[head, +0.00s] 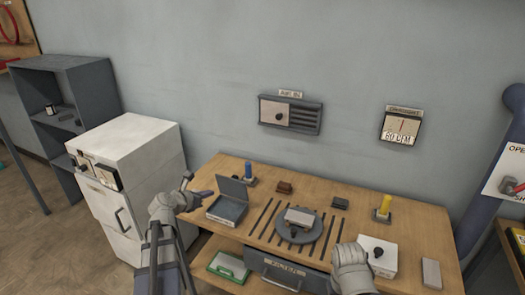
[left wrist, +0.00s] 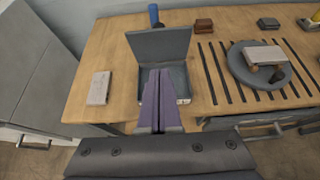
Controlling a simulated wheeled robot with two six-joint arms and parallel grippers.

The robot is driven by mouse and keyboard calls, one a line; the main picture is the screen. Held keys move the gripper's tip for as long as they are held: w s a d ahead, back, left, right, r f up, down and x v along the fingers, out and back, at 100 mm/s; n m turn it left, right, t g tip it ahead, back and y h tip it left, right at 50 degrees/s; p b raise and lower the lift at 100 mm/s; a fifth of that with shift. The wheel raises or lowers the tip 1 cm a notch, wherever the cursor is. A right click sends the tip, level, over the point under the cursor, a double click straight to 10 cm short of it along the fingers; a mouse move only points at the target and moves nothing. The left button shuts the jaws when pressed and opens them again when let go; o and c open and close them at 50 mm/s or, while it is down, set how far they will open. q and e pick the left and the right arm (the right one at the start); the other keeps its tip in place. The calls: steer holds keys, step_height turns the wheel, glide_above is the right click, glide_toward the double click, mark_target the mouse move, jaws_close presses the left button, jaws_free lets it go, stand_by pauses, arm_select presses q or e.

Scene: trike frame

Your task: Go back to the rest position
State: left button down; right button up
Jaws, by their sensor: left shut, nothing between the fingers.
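My left gripper (head: 197,186) is at the left end of the wooden workbench (head: 330,190), beside an open grey box (head: 228,208). In the left wrist view its purple-grey fingers (left wrist: 158,88) are together with nothing between them. They overlap the front of the open box (left wrist: 160,48) in that view; how far above it they are I cannot tell. My right gripper (head: 352,258) is at the bench's front right, next to a white box with a dark knob (head: 378,262). Its fingers are not clear.
A round grey plate (head: 298,236) carrying a light block (head: 299,217) sits mid-bench on dark slots. A pale block (left wrist: 100,88) lies left of the open box. A blue cylinder (head: 248,170) and a yellow one (head: 385,204) stand behind. A white cabinet (head: 130,150) stands left.

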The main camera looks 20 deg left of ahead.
arm_select(q)
steer(key=s+d+f+m+g+h, duration=0.1)
steer(key=s+d+f+m+g, duration=0.15)
steer(key=d+m, duration=0.5)
steer(key=s+d+f+m+g+h, duration=0.1)
steer(key=d+f+m+g, duration=0.3)
steer(key=d, duration=0.6)
steer(key=s+d+f+m+g+h, duration=0.1)
steer(key=s+d+f+m, duration=0.1)
steer(key=d+m, duration=0.65)
steer(key=s+d+f+m+g+y, duration=0.2)
steer(key=s+d+m+g+y, duration=0.3)
steer(key=s+d+m, duration=0.6)
steer(key=s+m, duration=0.3)
steer(key=m, duration=0.4)
steer(key=shift+s+d+f+m, duration=0.15)
steer(key=shift+s+f+m, duration=0.2)
steer(key=shift+f+m, duration=0.05)
